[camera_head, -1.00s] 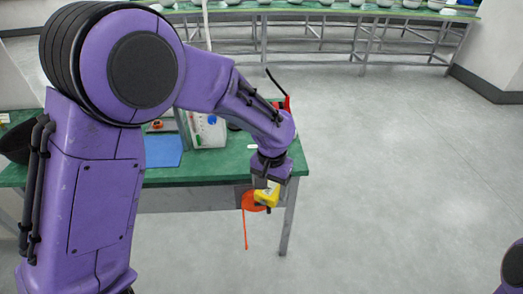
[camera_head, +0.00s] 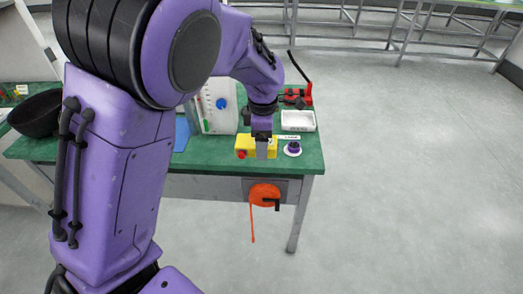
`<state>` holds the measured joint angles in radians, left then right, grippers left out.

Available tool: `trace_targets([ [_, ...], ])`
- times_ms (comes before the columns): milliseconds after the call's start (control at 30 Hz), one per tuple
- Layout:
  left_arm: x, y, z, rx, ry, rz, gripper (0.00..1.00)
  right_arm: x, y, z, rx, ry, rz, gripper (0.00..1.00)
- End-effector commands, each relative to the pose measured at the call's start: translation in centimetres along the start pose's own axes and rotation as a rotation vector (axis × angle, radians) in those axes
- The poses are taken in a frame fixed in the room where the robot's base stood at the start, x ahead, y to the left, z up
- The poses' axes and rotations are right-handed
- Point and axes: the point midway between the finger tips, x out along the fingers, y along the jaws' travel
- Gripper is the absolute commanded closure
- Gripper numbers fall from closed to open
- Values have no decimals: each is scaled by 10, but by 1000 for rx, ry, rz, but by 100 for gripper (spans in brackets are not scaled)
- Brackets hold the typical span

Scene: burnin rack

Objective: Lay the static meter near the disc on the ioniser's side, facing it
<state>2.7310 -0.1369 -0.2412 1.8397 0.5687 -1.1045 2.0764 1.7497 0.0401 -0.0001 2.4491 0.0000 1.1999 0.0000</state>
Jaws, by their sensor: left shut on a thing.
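My left gripper (camera_head: 262,150) points down over the front right part of the green table (camera_head: 208,158). It is shut on a yellow block-shaped thing with a red knob, which I take for the static meter (camera_head: 244,147). Whether the meter touches the table top I cannot tell. A white box with a blue knob and a green strip, perhaps the ioniser (camera_head: 221,112), stands behind and left, partly hidden by my arm. My right gripper is not in view.
A white tray (camera_head: 298,121) lies behind the disc, with a red and black device (camera_head: 297,97) behind it. A blue mat (camera_head: 182,134) and a black bowl (camera_head: 36,114) are to the left. An orange reel (camera_head: 264,195) hangs at the table's front. Floor to the right is clear.

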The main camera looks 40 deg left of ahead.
Motion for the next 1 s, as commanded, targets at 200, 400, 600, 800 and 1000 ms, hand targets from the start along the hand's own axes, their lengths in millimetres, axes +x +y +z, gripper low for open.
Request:
trace_targets([
  [200, 24, 56, 0, -20, -2, -4, 64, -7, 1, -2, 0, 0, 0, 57],
  [400, 62, 105, 0, -16, 1, -5, 64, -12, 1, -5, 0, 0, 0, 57],
  [600, 90, 130, 1, -14, 0, -1, 64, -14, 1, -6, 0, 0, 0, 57],
  [800, 118, 136, 0, -13, 1, -3, 64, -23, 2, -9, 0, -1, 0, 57],
  [1000, 129, 137, 1, -14, -2, 1, 64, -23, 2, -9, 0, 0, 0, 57],
])
